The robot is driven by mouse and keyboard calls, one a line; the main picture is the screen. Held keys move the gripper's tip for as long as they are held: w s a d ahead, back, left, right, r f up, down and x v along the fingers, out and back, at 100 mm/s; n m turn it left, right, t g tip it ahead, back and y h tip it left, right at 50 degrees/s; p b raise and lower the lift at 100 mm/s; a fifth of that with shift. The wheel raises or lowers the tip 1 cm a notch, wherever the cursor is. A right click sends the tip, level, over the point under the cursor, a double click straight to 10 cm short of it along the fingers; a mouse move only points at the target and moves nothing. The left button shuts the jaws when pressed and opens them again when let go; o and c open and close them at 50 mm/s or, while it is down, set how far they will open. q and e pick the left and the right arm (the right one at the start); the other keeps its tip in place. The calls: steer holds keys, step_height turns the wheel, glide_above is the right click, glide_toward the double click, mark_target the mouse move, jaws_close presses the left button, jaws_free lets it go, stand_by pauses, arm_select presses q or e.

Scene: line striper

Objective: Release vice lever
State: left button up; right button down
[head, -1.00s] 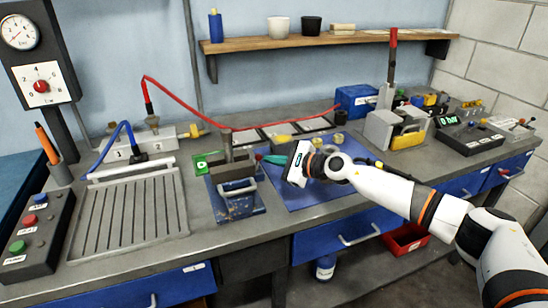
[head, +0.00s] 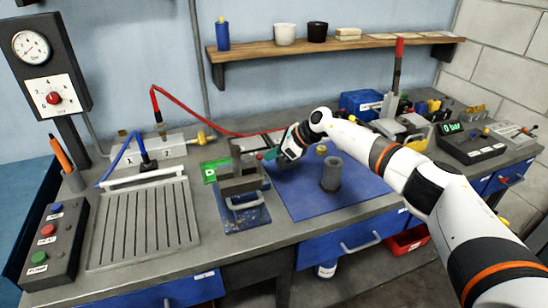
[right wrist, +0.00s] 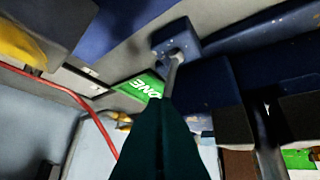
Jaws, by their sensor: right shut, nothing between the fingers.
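The vice (head: 242,184), with grey jaws on a worn blue base, stands on the bench left of the blue mat. A pale bar handle (head: 245,203) shows at its front. My right gripper (head: 269,155) is shut and empty at the right side of the vice, its dark teal fingers pointing left. In the right wrist view the closed fingertips (right wrist: 167,104) are close to a thin grey rod (right wrist: 173,75) running to a blue block (right wrist: 178,40). I cannot tell whether they touch the rod. My left gripper is not in view.
A grey cylinder (head: 331,173) stands on the blue mat (head: 300,207). A green sign (head: 209,170) lies left of the vice; it also shows in the right wrist view (right wrist: 142,87). A slotted tray (head: 143,222) and button box (head: 50,240) are further left.

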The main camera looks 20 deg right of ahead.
arm_select(q)
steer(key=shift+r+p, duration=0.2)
steer(key=shift+p, duration=0.25)
arm_select(e)
steer(key=shift+w+r, duration=0.2)
steer(key=shift+r, duration=0.55)
steer(key=shift+s+d, duration=0.1)
